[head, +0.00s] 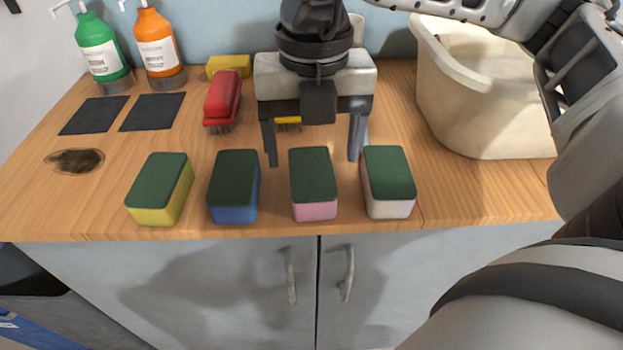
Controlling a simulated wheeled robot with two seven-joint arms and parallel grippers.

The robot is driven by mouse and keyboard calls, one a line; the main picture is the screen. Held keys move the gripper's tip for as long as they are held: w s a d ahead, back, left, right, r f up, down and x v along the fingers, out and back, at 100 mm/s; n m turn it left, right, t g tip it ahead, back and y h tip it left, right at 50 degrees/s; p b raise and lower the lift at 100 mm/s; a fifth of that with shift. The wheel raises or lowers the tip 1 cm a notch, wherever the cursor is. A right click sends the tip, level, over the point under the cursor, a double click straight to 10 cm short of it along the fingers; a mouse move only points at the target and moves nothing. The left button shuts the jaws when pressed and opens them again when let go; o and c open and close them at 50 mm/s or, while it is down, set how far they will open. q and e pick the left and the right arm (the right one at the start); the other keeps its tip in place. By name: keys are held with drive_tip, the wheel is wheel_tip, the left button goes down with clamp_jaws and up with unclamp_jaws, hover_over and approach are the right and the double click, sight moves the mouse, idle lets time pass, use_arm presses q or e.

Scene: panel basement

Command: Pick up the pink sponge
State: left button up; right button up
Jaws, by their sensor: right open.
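The pink sponge (315,210) has a dark green scrub top and a pink lower body. It lies on the wooden counter near the front edge, third from the left in a row of sponges. My right gripper (314,159) is open and points down, with one finger to each side of the pink sponge's far end as seen here. It looks above or behind the sponge; the exact height is hard to tell. Nothing is between its fingers that I can see held. My left gripper is not in view.
A blue sponge (234,211) and a yellow sponge (168,207) lie left; a whitish sponge (390,206) lies close right. A red brush (222,99) stands behind. A cream basin (470,125) is at right. Green (103,55) and orange (158,52) bottles stand back left.

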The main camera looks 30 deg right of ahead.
sight(312, 172)
drive_tip(key=shift+f, duration=2.65)
drive_tip(key=shift+a, duration=0.1)
drive_tip(key=c, duration=1)
